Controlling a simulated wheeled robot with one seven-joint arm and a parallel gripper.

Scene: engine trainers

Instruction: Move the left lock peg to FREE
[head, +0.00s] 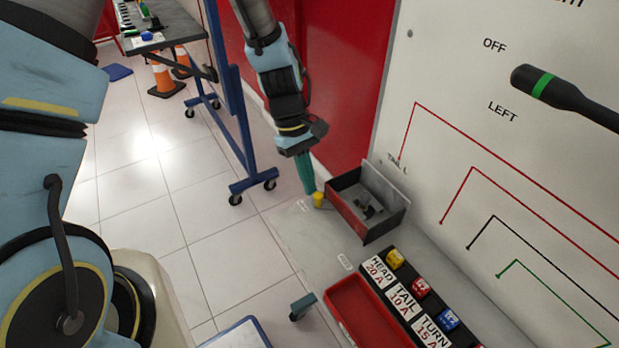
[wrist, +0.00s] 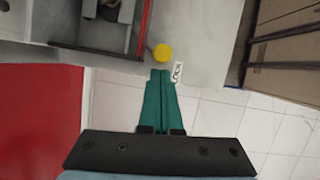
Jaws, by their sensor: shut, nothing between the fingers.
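A short yellow peg (head: 319,199) stands on the grey bench top near its left edge, beside the dark open box. It also shows in the wrist view (wrist: 162,53) as a round yellow top. My gripper (head: 309,190) has green fingers pointing down, pressed together and empty. In the wrist view the fingertips (wrist: 161,74) lie just below the yellow peg, close to it; I cannot tell whether they touch. A small white label (wrist: 177,72) is beside the peg, its text too small to read. No readable FREE mark shows.
The dark box (head: 366,207) with small parts stands right of the peg. A red tray (head: 362,312) and a labelled fuse row (head: 405,290) are nearer. A white panel (head: 500,190) with a black, green-banded lever (head: 565,95) rises at right. Tiled floor lies left.

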